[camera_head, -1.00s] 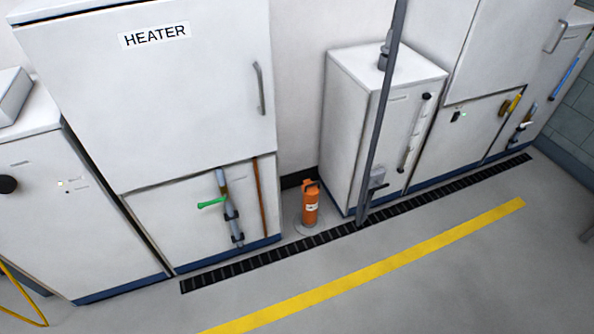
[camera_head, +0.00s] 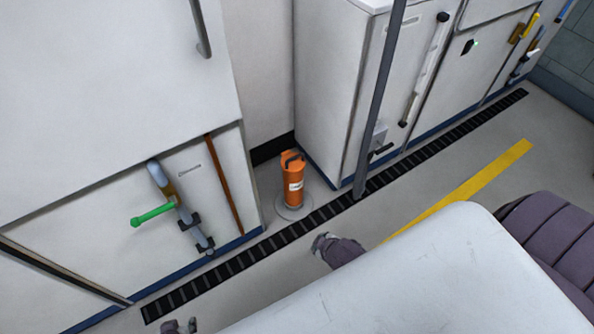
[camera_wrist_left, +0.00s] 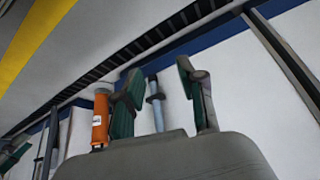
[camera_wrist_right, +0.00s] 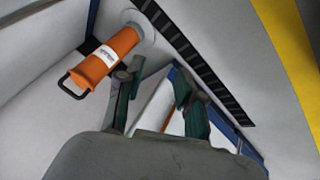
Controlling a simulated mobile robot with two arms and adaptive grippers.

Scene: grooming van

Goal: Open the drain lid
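A long black slotted drain grate (camera_head: 236,264) runs along the floor at the foot of the cabinets. No separate lid can be told apart. An orange canister (camera_head: 293,182) stands upright on a round grey disc (camera_head: 294,207) beside the grate. My left gripper (camera_head: 180,327) shows only as tips at the bottom edge in the head view. In the left wrist view the left gripper (camera_wrist_left: 163,80) has its fingers apart, with nothing held. In the right wrist view the right gripper (camera_wrist_right: 165,88) has its fingers apart and is empty, with the canister (camera_wrist_right: 105,57) to its left.
A green lever (camera_head: 153,214) and a pipe (camera_head: 172,190) stick out from the left cabinet. A grey upright pole (camera_head: 378,105) stands at the grate by the white cabinet. A yellow floor stripe (camera_head: 480,184) lies to the right. My pale arm link covers the lower right floor.

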